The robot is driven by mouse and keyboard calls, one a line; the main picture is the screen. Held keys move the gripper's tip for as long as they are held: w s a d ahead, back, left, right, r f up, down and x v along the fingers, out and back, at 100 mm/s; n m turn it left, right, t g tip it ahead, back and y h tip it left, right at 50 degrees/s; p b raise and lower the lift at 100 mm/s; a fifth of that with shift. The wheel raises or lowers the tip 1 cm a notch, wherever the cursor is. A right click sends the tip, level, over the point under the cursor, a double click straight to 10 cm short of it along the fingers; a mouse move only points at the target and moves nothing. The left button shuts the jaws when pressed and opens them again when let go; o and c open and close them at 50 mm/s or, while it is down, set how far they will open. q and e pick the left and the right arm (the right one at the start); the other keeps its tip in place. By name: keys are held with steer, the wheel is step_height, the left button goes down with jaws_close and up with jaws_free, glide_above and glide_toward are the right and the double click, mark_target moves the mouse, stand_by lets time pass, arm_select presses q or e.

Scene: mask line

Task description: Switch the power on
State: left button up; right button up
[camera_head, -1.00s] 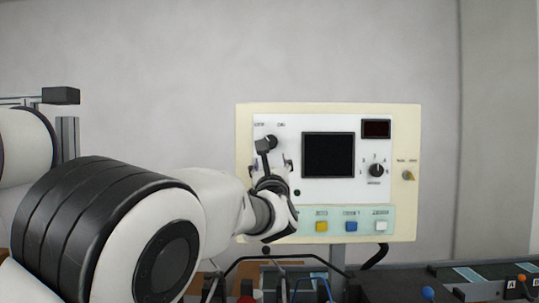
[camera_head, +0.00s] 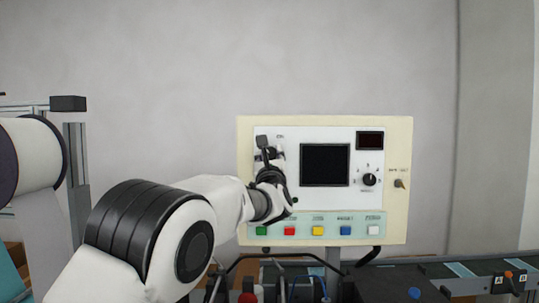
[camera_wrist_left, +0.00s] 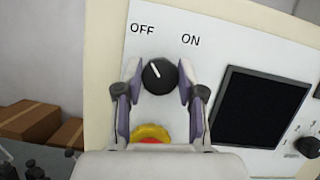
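The power switch is a black round knob (camera_wrist_left: 159,76) on the white panel, under the printed words OFF and ON in the left wrist view. Its white mark points up and left, towards OFF. My left gripper (camera_wrist_left: 160,82) is open, with one finger on each side of the knob; I cannot tell whether either finger touches it. In the head view my left gripper (camera_head: 269,156) is at the upper left of the control panel (camera_head: 246,180) and hides most of the knob. My right gripper is not in view.
A yellow-and-red button (camera_wrist_left: 150,134) sits just below the knob, between the fingers. The panel also has a dark screen (camera_head: 325,165), a rotary selector (camera_head: 369,179) and a row of coloured buttons. Conveyor equipment (camera_head: 420,275) stands below right.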

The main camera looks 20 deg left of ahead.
arm_select(q)
steer(key=shift+b, duration=0.55)
steer(key=m+h+b, duration=0.2)
steer(key=m+b, duration=0.2)
steer(key=m, duration=0.1)
steer(key=m+h+b, duration=0.2)
steer(key=m+b, duration=0.2)
steer(key=b, duration=0.1)
steer(key=m+h+b, duration=0.3)
steer(key=m+b, duration=0.2)
steer(key=shift+a+f+m, duration=0.1)
steer(key=shift+f+m, duration=0.05)
steer(key=shift+m, duration=0.15)
steer(key=shift+w+m+g+h, duration=0.1)
steer(key=shift+m+g+h, duration=0.25)
steer(key=shift+m, duration=0.25)
steer(key=shift+r+m, duration=0.3)
steer(key=shift+m, duration=0.2)
steer(key=shift+r+m+g+h+p, duration=0.15)
steer(key=shift+m+g+h+p, duration=0.2)
steer(key=shift+m, duration=0.55)
steer(key=shift+m+g+p, duration=0.4)
steer(key=shift+m+p, duration=0.35)
steer(key=shift+m, duration=0.45)
